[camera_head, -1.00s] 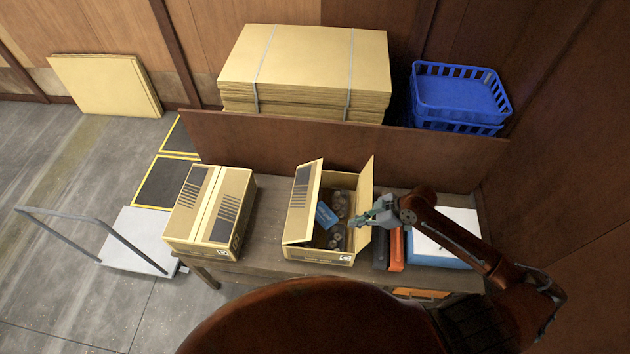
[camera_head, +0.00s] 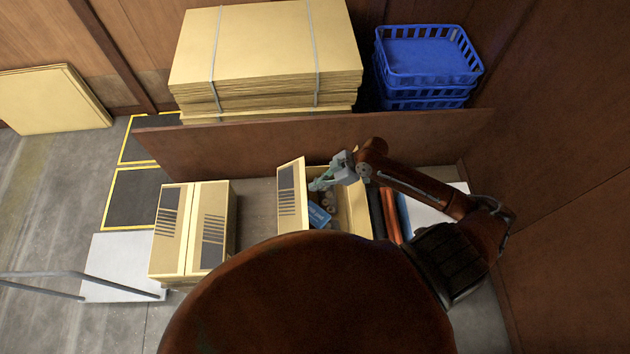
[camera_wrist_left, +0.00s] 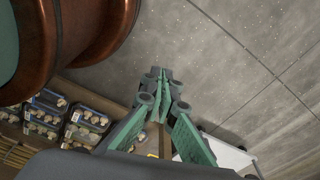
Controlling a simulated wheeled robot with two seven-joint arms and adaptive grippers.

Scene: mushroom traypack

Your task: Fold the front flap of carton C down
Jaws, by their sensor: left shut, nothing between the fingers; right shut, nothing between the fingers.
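The open carton (camera_head: 293,207), apparently carton C, stands on the table with its left flap raised. Inside it are a blue item (camera_head: 318,215) and small round brownish things. Its front side and front flap are hidden behind my own brown body. My right gripper (camera_head: 316,186) is shut and empty, over the far part of the carton opening; I cannot tell whether it touches a flap. My left gripper shows only in the left wrist view (camera_wrist_left: 163,80); it is shut and empty, above the grey floor, away from the carton.
A closed carton (camera_head: 193,228) stands left of the open one. Behind a brown board (camera_head: 230,150) are stacked flat cardboard (camera_head: 265,50) and blue crates (camera_head: 428,58). A white cart (camera_head: 120,262) stands at left. The left wrist view shows several mushroom packs (camera_wrist_left: 85,125).

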